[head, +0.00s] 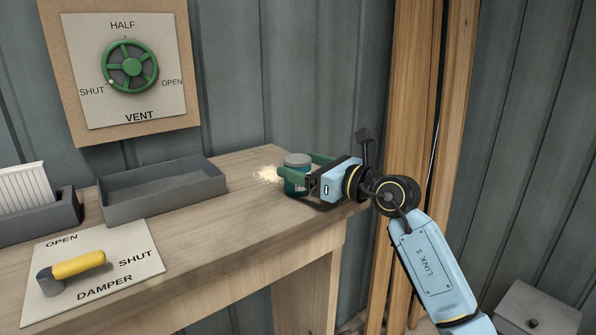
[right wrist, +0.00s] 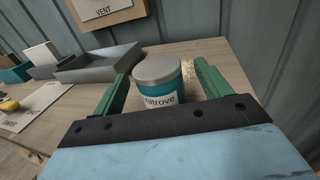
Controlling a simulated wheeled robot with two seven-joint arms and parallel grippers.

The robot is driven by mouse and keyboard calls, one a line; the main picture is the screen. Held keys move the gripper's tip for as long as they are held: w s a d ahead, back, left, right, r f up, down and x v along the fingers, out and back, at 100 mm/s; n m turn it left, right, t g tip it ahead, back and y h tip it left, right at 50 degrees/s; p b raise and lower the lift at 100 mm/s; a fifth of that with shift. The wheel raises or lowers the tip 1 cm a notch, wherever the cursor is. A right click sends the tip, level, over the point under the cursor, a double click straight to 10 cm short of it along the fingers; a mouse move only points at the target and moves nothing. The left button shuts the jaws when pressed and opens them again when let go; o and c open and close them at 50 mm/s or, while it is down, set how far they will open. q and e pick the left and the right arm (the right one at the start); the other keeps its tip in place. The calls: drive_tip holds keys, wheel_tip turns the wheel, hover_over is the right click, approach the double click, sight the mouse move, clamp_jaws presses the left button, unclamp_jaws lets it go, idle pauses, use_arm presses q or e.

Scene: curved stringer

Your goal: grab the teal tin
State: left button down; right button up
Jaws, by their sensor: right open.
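The teal tin (head: 294,184) has a grey lid and stands upright near the right end of the wooden bench. In the right wrist view the tin (right wrist: 158,88) shows a pale label with dark lettering, partly readable as "ltrove". My right gripper (head: 297,170) reaches in from the right with its green fingers at either side of the tin. In the right wrist view my right gripper (right wrist: 162,92) is open, with the tin between the fingers and a visible gap on the right side. My left gripper is out of view.
A pale crumbly patch (head: 267,175) lies beside the tin. An empty grey tray (head: 162,188) stands to the left. A damper plate with a yellow handle (head: 79,264) lies at the front left. A green vent wheel (head: 130,67) is on the wall. Wooden planks (head: 408,90) stand at right.

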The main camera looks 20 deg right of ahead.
drive_tip(key=x, duration=0.3)
drive_tip(key=shift+w+a+p, duration=0.25)
drive_tip(key=shift+a+p, duration=0.05)
drive_tip(key=c, duration=1.2)
